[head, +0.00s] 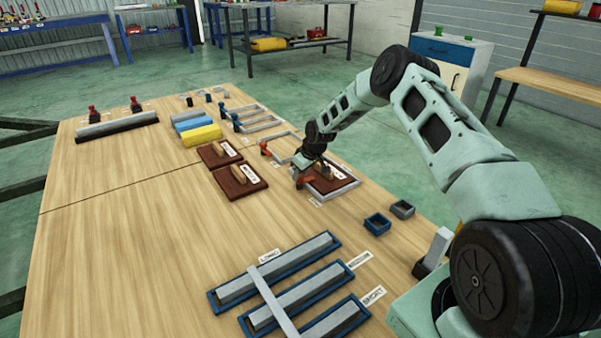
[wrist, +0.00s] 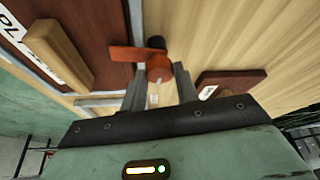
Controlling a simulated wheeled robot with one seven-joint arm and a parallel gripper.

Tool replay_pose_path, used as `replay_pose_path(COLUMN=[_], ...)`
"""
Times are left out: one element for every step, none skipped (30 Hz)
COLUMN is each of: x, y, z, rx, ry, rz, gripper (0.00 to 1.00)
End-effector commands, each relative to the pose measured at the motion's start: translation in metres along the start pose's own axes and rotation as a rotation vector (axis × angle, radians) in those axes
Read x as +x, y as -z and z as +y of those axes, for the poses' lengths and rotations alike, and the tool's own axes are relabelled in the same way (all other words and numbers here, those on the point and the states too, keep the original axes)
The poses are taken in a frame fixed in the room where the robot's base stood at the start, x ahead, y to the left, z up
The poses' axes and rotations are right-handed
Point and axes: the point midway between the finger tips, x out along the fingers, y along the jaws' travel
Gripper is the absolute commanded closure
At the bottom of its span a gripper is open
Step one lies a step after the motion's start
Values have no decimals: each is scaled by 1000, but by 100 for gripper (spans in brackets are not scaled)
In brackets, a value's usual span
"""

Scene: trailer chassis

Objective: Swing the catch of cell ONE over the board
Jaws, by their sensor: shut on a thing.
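A red-orange catch (wrist: 158,68) stands between the two fingers of my gripper (wrist: 160,88), which is shut on it. Its flat arm (wrist: 128,54) points left and overlaps the edge of a dark brown board (wrist: 100,25) with a wooden handle (wrist: 60,52). In the head view my gripper (head: 305,178) is low at the left side of a grey-framed cell (head: 347,188) that holds this board (head: 327,183). The catch (head: 302,184) is partly hidden by the gripper there. The cell's small label is too small to read.
Another red catch (head: 265,148) stands by a farther, empty-looking frame (head: 288,142). Two brown boards with handles (head: 219,153) (head: 240,181) lie to the left. Small open boxes (head: 377,223) stand to the right. Blue trays with grey bars (head: 285,290) lie in front.

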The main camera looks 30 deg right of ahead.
Motion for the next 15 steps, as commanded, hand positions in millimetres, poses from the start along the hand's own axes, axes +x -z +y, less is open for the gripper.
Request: replay_pose_path(x=[0, 0, 0, 0, 0, 0, 0, 0, 0, 0, 0, 0, 0, 0, 0], y=[-1, 0, 0, 0, 0, 0, 0, 0, 0, 0, 0, 0, 0, 0, 0], z=[1, 1, 1, 1, 2, 1, 1, 2, 2, 2, 2, 2, 2, 1, 1], rx=[-19, -33, -49, -60, -70, -82, -88, -95, -102, -107, -110, -114, -116, -118, -120], ry=[9, 14, 20, 24, 28, 33, 36, 38, 41, 43, 44, 46, 47, 48, 48], rz=[1, 1, 2, 1, 1, 1, 1, 1, 1, 1, 0, 0, 0, 0, 0], gripper=[92, 92, 92, 92, 92, 92, 92, 92, 92, 92, 92, 92, 92, 92, 92])
